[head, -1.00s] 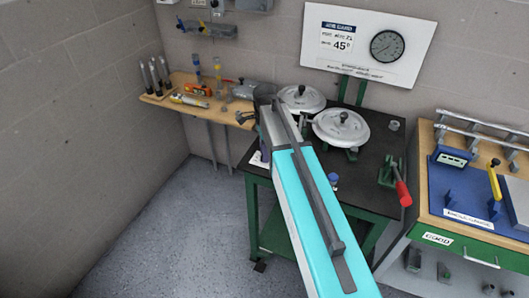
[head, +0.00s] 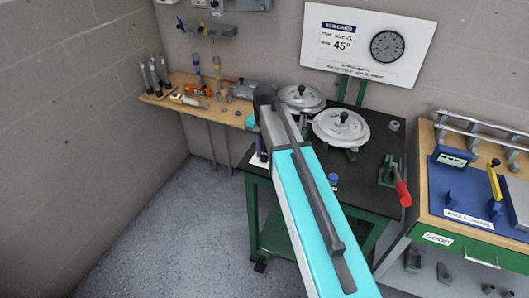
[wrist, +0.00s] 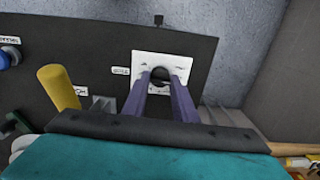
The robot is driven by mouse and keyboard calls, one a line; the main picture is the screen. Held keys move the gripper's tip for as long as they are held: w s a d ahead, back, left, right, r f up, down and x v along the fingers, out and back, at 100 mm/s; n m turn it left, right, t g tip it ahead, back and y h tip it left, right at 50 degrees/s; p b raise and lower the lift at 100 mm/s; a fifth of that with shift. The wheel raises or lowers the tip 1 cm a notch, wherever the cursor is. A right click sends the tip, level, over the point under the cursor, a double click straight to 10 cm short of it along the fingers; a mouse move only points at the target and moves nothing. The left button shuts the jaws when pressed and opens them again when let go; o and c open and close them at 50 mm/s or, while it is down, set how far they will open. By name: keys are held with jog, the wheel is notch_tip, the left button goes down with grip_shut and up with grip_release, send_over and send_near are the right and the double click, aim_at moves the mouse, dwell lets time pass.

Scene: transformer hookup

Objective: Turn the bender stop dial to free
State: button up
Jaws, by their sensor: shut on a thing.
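The stop dial (wrist: 160,74) is a dark round knob on a white plate (wrist: 143,60) at the edge of the black bench top in the wrist view. My gripper (wrist: 160,84) has its two purple fingers closed on the dial, one on each side. The fingers hide part of the dial and the plate's markings, so I cannot read its setting. In the head view the plate (head: 256,158) shows only in part at the bench's left corner, and my arm hides the dial.
The black bench (head: 360,180) carries two round metal discs (head: 341,127) and a red-handled lever (head: 402,193). In the wrist view a yellow cylinder (wrist: 58,87) stands left of my fingers and a blue knob (wrist: 9,56) is farther left. A wooden shelf (head: 205,108) is behind.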

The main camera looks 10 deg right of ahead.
aim_at(264, 155)
jog(key=n, duration=0.6)
dwell(0.4)
jog(key=o, duration=1)
jog(key=shift+o, duration=0.2)
jog(key=shift+r, duration=0.1)
notch_tip(264, 155, up, 14)
jog(key=p, duration=0.8)
jog(key=shift+f+p, duration=0.2)
jog(key=shift+p, duration=0.1)
